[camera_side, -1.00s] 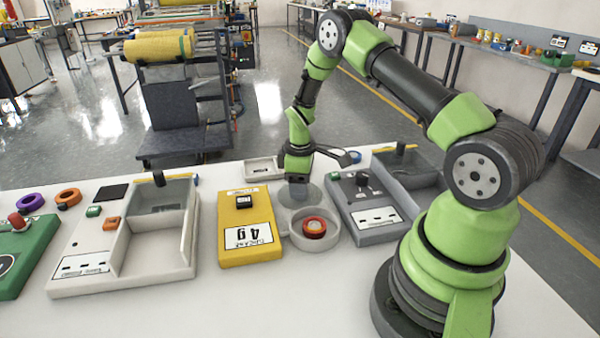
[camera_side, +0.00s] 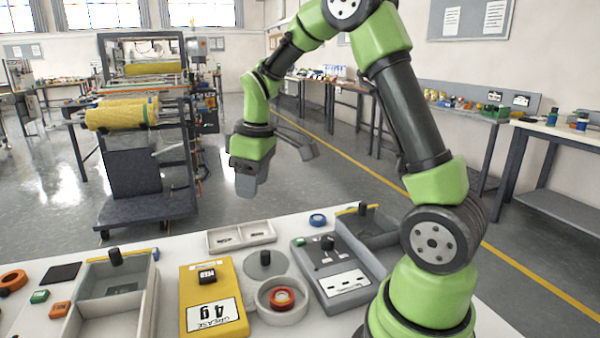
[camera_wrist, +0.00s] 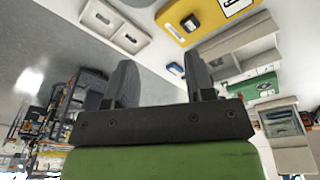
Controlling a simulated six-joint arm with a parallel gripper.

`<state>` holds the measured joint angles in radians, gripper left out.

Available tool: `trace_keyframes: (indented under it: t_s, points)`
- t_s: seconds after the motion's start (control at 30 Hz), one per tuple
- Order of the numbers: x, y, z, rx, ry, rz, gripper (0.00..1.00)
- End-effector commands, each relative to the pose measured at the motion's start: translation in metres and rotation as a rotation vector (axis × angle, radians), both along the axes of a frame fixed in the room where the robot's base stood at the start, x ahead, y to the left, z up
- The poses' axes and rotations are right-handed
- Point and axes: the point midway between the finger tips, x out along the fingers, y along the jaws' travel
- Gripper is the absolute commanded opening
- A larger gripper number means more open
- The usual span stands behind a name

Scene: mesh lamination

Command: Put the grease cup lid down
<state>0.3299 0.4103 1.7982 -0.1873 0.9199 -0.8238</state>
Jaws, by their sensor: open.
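The grease cup lid (camera_side: 265,265), a grey disc with a black knob, lies flat on the round rest beside the open grease cup (camera_side: 262,309). The cup holds a red and orange ring (camera_side: 282,298). My gripper (camera_side: 246,190) is high above the far table edge, well clear of the lid. In the wrist view, its two fingers (camera_wrist: 160,75) are apart with nothing between them. I cannot make out the lid or cup in the wrist view.
A yellow grease plate (camera_side: 212,290) lies left of the cup and a grey box (camera_side: 340,275) right of it. A small two-compartment tray (camera_side: 241,236) lies behind; it also shows in the wrist view (camera_wrist: 115,26). Open air surrounds my gripper.

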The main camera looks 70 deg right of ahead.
Motion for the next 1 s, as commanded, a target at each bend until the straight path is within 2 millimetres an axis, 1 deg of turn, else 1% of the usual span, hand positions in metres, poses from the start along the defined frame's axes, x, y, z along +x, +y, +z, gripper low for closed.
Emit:
trace_keyframes:
  t_s: [0.03,0.1,0.17,0.2,0.33,0.4,0.5,0.6,0.73,1.0]
  points:
    - [-0.010,0.017,0.024,0.009,-0.053,-0.042,0.49]
    - [-0.026,0.037,0.048,0.032,-0.114,-0.109,0.49]
    - [-0.042,0.053,0.065,0.061,-0.164,-0.167,0.49]
    - [-0.054,0.063,0.074,0.083,-0.197,-0.203,0.49]
    - [-0.095,0.092,0.096,0.174,-0.295,-0.318,0.49]
    - [-0.116,0.104,0.101,0.228,-0.336,-0.373,0.49]
    - [-0.141,0.116,0.103,0.300,-0.380,-0.438,0.49]
    - [-0.157,0.123,0.102,0.357,-0.404,-0.481,0.49]
    - [-0.167,0.127,0.100,0.392,-0.417,-0.510,0.49]
    - [-0.168,0.127,0.099,0.398,-0.417,-0.517,0.49]
